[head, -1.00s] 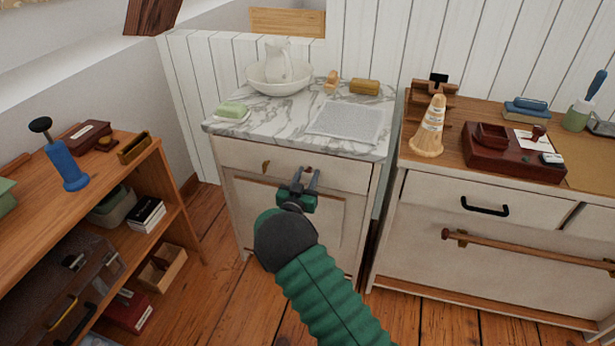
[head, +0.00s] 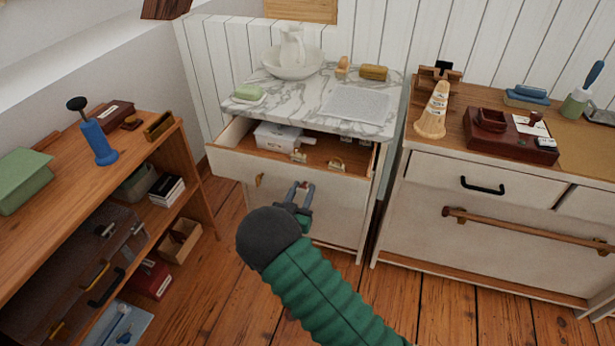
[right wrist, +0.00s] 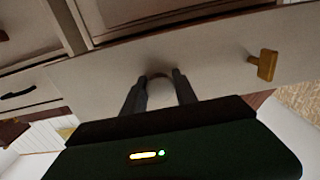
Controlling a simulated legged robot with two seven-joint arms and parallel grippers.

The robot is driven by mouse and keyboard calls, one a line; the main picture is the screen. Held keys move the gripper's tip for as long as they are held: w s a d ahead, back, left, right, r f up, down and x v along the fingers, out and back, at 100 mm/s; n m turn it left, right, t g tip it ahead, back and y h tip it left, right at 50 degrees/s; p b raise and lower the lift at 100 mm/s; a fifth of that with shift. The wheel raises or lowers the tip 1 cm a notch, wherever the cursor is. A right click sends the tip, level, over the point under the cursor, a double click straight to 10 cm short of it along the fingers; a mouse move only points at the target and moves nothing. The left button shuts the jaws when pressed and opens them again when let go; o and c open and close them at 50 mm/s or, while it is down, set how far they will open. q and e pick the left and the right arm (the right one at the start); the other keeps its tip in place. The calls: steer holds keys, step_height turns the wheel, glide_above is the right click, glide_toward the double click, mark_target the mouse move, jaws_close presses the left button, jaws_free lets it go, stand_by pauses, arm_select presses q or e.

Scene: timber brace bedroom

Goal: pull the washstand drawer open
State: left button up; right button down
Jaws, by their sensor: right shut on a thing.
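The washstand drawer (head: 290,172) stands open, pulled out from under the marble top (head: 300,103) of the white washstand. Inside it are a white box (head: 277,136) and small metal-and-white items (head: 336,164). A brass knob (head: 260,181) is on the left of the drawer front and also shows in the right wrist view (right wrist: 263,65). My right gripper (head: 304,188) is at the right part of the front, shut on the other drawer knob, which its fingers mostly hide. In the right wrist view the fingers (right wrist: 159,88) meet the drawer front. My left gripper is not in view.
On the marble are a basin with jug (head: 292,62), green soap (head: 249,92), a brush and a grey cloth (head: 356,103). A wooden shelf unit (head: 190,170) stands left; a white cabinet with a rail (head: 530,233) stands right. Wooden floor (head: 225,260) is clear in front.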

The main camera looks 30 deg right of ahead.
steer(key=p+v, duration=0.2)
steer(key=v, duration=0.9)
steer(key=shift+s+a, duration=0.15)
steer(key=shift+a, duration=0.05)
steer(key=shift+f, duration=0.15)
steer(key=c, duration=1.3)
jaws_free()
steer(key=o, duration=0.3)
steer(key=shift+d, duration=0.1)
